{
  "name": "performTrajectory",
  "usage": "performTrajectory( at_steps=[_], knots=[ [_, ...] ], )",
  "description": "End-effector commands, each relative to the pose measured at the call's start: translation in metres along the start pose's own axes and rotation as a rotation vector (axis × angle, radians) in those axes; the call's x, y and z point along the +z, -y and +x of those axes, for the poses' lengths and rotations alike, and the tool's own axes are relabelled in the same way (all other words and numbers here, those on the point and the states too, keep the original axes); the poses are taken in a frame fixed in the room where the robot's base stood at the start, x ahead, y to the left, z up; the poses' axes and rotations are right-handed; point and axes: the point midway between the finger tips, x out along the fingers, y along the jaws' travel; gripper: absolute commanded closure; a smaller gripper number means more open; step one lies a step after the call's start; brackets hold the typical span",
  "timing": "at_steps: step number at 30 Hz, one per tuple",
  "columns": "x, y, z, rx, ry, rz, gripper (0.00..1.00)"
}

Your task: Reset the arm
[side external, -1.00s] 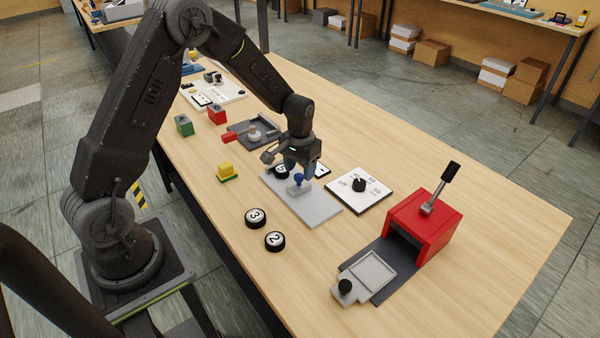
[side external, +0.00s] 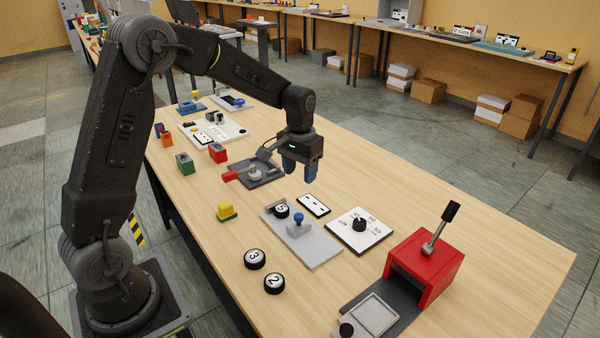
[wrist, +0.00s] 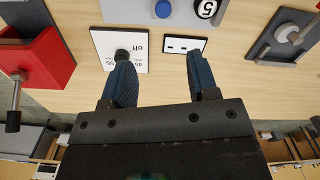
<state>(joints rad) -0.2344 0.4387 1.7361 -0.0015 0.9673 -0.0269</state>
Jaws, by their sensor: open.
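My gripper (side external: 300,170) is open and empty, held above the wooden table (side external: 480,215). In the wrist view its two blue fingers (wrist: 162,85) stand apart with nothing between them. Below it in the side view lies a grey plate (side external: 318,252) with a blue-topped knob (side external: 298,220) and a black disc marked 5 (side external: 281,209) on it. In the wrist view, the white dial panel (wrist: 108,45) and the small white-and-black panel (wrist: 184,45) lie beyond the fingers.
A red box with a lever (side external: 428,262) stands at the right. Black discs marked 3 (side external: 254,259) and 2 (side external: 274,283) and a yellow block (side external: 226,210) lie left of the grey plate. A dark tray with a red handle (side external: 262,170) lies behind. The right table edge is clear.

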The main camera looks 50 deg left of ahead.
Motion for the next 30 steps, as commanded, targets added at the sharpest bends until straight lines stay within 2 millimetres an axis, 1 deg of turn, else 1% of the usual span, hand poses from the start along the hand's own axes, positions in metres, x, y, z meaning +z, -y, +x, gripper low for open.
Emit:
performTrajectory(
  at_steps=[2, 4, 5, 8, 9, 11, 12, 14, 15, 17, 18, 20, 21, 24, 27, 30],
  knots=[
    [0.002, -0.001, -0.003, 0.0, -0.004, 0.002, 0.46],
    [0.007, -0.003, -0.011, 0.001, -0.018, 0.009, 0.46],
    [0.01, -0.005, -0.017, 0.001, -0.028, 0.014, 0.46],
    [0.029, -0.013, -0.042, 0.003, -0.073, 0.038, 0.46],
    [0.04, -0.017, -0.054, 0.004, -0.095, 0.049, 0.46],
    [0.059, -0.022, -0.071, 0.007, -0.131, 0.069, 0.46],
    [0.071, -0.025, -0.081, 0.009, -0.155, 0.081, 0.46],
    [0.091, -0.03, -0.094, 0.012, -0.19, 0.101, 0.46],
    [0.104, -0.032, -0.102, 0.015, -0.214, 0.113, 0.46],
    [0.124, -0.035, -0.111, 0.019, -0.249, 0.132, 0.46],
    [0.138, -0.036, -0.117, 0.023, -0.273, 0.144, 0.46],
    [0.158, -0.038, -0.123, 0.028, -0.307, 0.163, 0.46],
    [0.171, -0.039, -0.126, 0.031, -0.33, 0.176, 0.46],
    [0.202, -0.04, -0.13, 0.041, -0.386, 0.205, 0.46],
    [0.227, -0.04, -0.13, 0.051, -0.434, 0.229, 0.46],
    [0.243, -0.04, -0.128, 0.058, -0.466, 0.245, 0.46]
  ],
)
